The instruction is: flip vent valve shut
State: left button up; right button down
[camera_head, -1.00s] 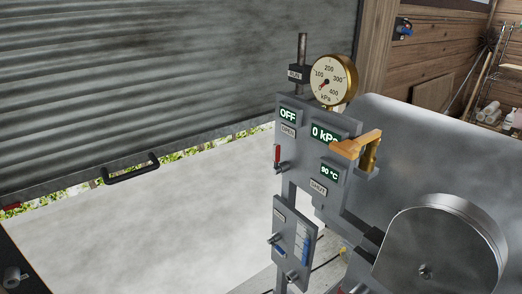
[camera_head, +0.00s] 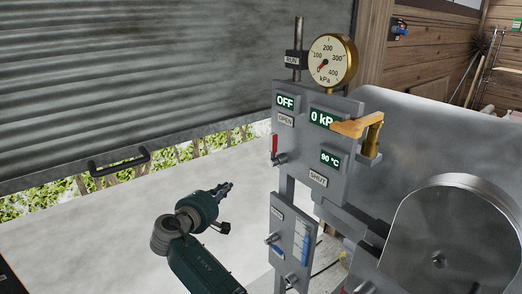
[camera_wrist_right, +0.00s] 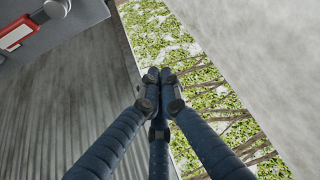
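A grey control panel (camera_head: 339,107) stands right of centre, with an OPEN label (camera_head: 286,120) and a SHUT label (camera_head: 318,179). A brass handle (camera_head: 357,127) juts from its right side. A red lever (camera_head: 274,144) stands upright on a small valve at its left edge. I cannot tell which of these is the vent valve. My right gripper (camera_head: 226,187) is left of the panel, apart from it. In the right wrist view its fingers (camera_wrist_right: 160,84) meet at the tips with nothing between them. My left gripper is not in view.
A pressure gauge (camera_head: 332,62) tops the panel. A lower panel (camera_head: 291,243) carries small blue-handled valves. A large metal vessel (camera_head: 440,240) is at the right. A corrugated shutter (camera_head: 150,80) with a black handle (camera_head: 119,162) is at the left. Open space lies between my gripper and the panel.

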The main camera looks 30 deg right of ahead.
aim_at(274, 150)
jog(key=s+d+r+m+g+h, duration=0.1)
jog(key=s+r+m+h, duration=0.2)
jog(key=r, duration=1.2)
jog(key=shift+s+d+g+b, duration=0.2)
jog(key=shift+s+g+b, duration=0.1)
jog(key=shift+s+b, duration=0.1)
jog(key=d+p, duration=0.5)
jog(key=d, duration=0.4)
jog(key=shift+d, duration=0.25)
jog(key=shift+f+m, duration=0.15)
jog(key=shift+m, duration=0.15)
